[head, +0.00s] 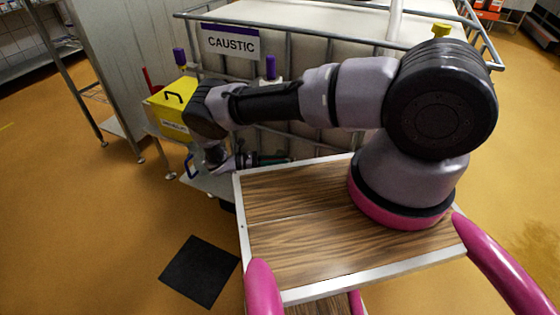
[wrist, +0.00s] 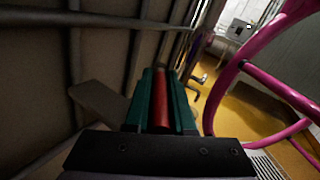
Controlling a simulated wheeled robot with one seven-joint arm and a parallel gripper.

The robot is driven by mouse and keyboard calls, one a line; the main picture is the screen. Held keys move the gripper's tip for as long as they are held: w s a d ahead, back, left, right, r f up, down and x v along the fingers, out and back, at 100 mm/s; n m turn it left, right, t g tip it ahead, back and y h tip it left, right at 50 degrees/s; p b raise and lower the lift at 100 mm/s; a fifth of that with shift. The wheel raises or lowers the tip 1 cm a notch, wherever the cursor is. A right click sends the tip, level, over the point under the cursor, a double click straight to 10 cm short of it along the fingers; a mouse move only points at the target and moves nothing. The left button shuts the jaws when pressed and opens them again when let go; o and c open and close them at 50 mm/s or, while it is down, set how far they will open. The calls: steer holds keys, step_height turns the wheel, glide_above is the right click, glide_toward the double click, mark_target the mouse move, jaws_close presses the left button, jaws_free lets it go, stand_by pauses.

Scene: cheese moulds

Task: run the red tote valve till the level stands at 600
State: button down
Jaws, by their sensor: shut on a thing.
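The red valve handle (wrist: 161,103) shows in the wrist view as a red bar between the green fingers of my gripper (wrist: 163,82). My gripper is shut on it. In the head view my gripper (head: 272,160) is low against the side of the caged tote (head: 310,50) with the CAUSTIC sign (head: 231,41), and the handle cannot be made out there. The valve body and outlet are hidden. I can see no level scale or reading in either view, so the level cannot be told.
A yellow box (head: 171,108) stands at the tote's left, with a steel rack (head: 92,85) behind it. A black mat (head: 199,271) lies on the yellow floor. The tote's cage bars are close to my wrist. The floor at the left is clear.

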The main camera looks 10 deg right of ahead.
steer(key=shift+a, duration=0.1)
steer(key=c, duration=0.8)
jaws_free()
steer(key=shift+o, duration=0.2)
steer(key=w+a, duration=0.1)
steer(key=a, duration=0.9)
steer(key=shift+w+a, duration=0.3)
steer(key=shift+c, duration=0.4)
